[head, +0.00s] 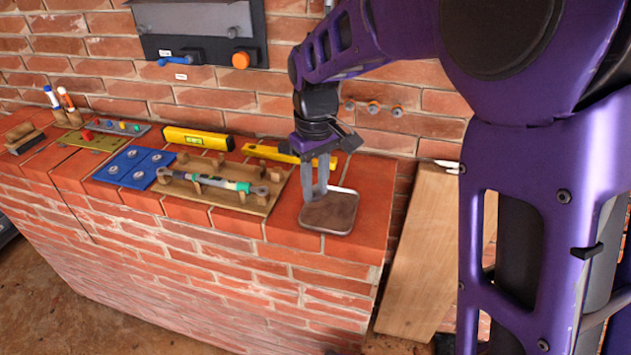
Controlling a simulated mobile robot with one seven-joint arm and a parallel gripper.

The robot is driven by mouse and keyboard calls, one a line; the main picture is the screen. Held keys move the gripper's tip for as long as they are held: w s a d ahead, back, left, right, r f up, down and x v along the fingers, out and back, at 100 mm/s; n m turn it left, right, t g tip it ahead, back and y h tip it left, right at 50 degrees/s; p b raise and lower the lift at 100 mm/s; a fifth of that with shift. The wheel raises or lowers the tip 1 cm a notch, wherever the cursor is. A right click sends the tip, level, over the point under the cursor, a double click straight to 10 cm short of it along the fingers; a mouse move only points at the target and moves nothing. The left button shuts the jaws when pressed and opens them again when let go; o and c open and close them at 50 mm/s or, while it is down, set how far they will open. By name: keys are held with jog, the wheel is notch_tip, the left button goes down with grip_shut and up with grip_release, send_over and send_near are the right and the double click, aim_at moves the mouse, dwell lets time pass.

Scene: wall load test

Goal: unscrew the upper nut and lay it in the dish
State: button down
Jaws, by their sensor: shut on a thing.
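The dish (330,219) is a shallow, dark brown square tray with a pale rim, near the right end of the brick ledge. My gripper (315,194) points down over its back left part, with grey fingers close together. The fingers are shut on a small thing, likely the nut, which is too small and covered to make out. I cannot tell whether the fingertips touch the dish. Several small orange and grey fittings (373,107) sit in a row on the brick wall, right of my wrist; I cannot tell which is the upper one.
A wooden rack (225,196) holding a torque wrench (213,181) lies left of the dish. Yellow levels (198,138), a blue plate (134,167) and markers (65,98) are further left. A grey wall panel (205,50) hangs above. A wooden board (418,250) leans at the ledge's right end.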

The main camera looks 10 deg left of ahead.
aim_at(315, 217)
jog(key=shift+f+b, duration=1.65)
jog(key=shift+f, duration=1)
jog(key=shift+c, duration=1.9)
grip_release()
notch_tip(315, 217, up, 3)
jog(key=shift+a+f+p, duration=0.1)
jog(key=shift+f+p, duration=0.1)
jog(key=shift+p, duration=0.9)
jog(key=shift+r+p, duration=1.95)
jog(key=shift+r, duration=0.3)
